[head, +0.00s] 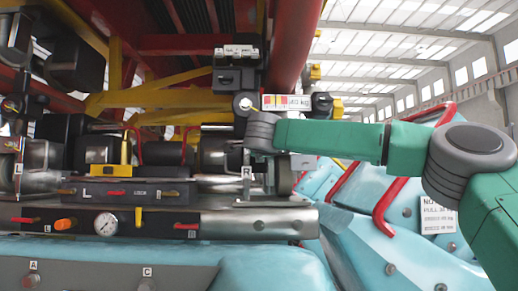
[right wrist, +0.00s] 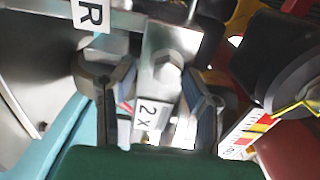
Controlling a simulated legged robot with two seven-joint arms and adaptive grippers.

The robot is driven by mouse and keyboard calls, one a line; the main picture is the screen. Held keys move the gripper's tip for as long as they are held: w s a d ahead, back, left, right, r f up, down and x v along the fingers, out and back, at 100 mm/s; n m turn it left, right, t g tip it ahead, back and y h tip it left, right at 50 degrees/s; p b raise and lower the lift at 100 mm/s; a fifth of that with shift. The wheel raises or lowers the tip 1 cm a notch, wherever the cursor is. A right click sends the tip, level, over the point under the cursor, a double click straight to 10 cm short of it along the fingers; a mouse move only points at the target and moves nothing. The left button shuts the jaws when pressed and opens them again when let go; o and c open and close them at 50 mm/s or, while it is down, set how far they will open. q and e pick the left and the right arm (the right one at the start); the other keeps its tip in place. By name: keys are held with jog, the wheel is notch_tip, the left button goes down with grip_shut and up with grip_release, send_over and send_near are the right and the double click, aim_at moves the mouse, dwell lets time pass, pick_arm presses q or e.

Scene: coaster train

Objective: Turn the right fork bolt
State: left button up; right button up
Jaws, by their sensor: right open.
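The right fork carries a white R label (head: 247,172), which also shows at the top of the right wrist view (right wrist: 90,12). In that view the right fork bolt (right wrist: 168,68) is a grey hex head on a bright metal bracket. My right gripper (right wrist: 156,74) is open, with one finger on each side of the bracket and the bolt between or just beyond the tips. I cannot tell whether the fingers touch it. In the head view my green right arm reaches in from the right; its jaws and the bolt are hidden behind its grey end. My left gripper is not in view.
A grey panel with a gauge (head: 106,223) and an orange knob (head: 65,224) runs below the fork. A red handrail (head: 384,210) stands under my right arm. A dark round part (right wrist: 290,65) is close on the right in the wrist view. A black box (head: 236,75) sits above.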

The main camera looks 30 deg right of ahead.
jog(key=v, duration=1.1)
jog(key=shift+s, duration=0.4)
jog(key=shift+f, duration=0.15)
